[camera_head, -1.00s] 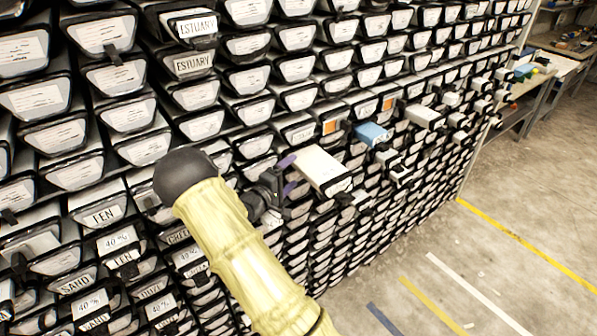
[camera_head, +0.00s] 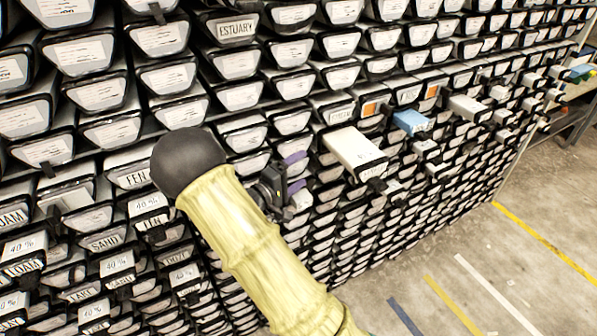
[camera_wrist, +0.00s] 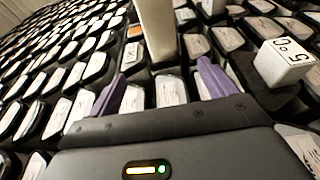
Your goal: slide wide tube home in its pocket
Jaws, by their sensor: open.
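A wide white tube (camera_head: 355,150) sticks well out of the rack, near the middle of the head view. In the wrist view a pale tube (camera_wrist: 157,28), seemingly the same one, rises ahead of and between my fingers. My gripper (camera_head: 295,173) has purple fingertips and is just left of the tube and slightly lower, apart from it. In the wrist view my gripper (camera_wrist: 165,85) is open, its fingers spread with nothing held between them. The tube's pocket is hidden behind the tube itself.
A blue-topped tube (camera_head: 412,122) and several white ones (camera_head: 468,108) also stick out to the right. Floor (camera_head: 530,280) at lower right is clear.

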